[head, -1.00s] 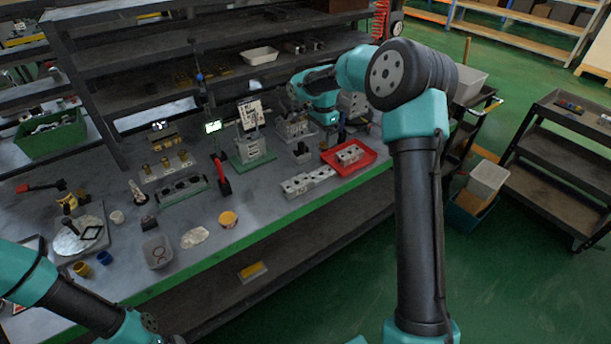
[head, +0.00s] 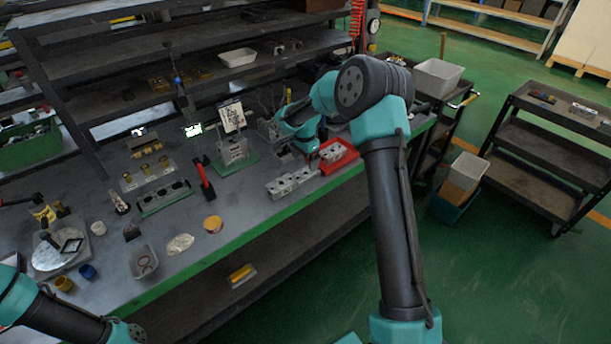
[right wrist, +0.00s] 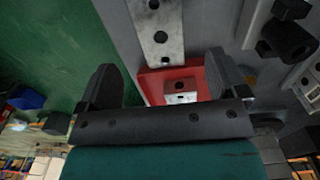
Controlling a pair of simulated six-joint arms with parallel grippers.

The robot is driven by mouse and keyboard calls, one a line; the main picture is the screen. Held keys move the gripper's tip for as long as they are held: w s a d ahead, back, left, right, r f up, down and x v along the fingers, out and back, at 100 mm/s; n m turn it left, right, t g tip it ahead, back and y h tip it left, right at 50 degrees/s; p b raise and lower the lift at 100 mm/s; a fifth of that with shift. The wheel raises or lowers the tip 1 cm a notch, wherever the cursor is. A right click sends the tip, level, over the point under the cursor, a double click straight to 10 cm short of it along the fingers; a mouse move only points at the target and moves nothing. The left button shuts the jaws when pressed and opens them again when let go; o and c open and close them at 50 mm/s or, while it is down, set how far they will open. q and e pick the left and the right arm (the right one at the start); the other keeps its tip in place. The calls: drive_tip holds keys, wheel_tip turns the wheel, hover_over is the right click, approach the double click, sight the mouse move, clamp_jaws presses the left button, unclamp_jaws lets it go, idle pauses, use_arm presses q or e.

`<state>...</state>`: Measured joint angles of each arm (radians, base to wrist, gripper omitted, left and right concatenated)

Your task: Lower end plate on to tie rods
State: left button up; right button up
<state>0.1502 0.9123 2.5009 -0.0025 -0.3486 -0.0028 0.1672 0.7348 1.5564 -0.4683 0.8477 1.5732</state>
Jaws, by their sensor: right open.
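My right gripper (head: 308,152) is over the bench beside the red tray (head: 352,160). In the right wrist view my right gripper (right wrist: 164,62) is open, with nothing between its fingers. The red tray (right wrist: 150,86) and a pale metal block (right wrist: 180,98) in it show beyond the fingers. That block (head: 333,153) also shows in the head view; I cannot tell whether it is the end plate. An upright block assembly (head: 234,150) stands on a green base, left of the gripper. Its tie rods are too small to make out. My left gripper is out of view.
A row of silver blocks (head: 291,183) lies near the bench's front edge, left of the red tray. A red-handled tool (head: 204,180) and a holed fixture (head: 165,197) are farther left. Shelves rise behind the bench. A black cart (head: 545,150) stands at the right.

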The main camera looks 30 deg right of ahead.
sight(306, 172)
drive_tip(key=shift+f, duration=0.8)
drive_tip(key=shift+d+f, duration=0.2)
drive_tip(key=shift+f, duration=2.4)
drive_tip(key=shift+w, duration=0.1)
drive_tip(key=c, duration=1.2)
drive_tip(key=shift+r, duration=0.1)
wheel_tip(306, 172, up, 10)
drive_tip(key=shift+f, duration=0.1)
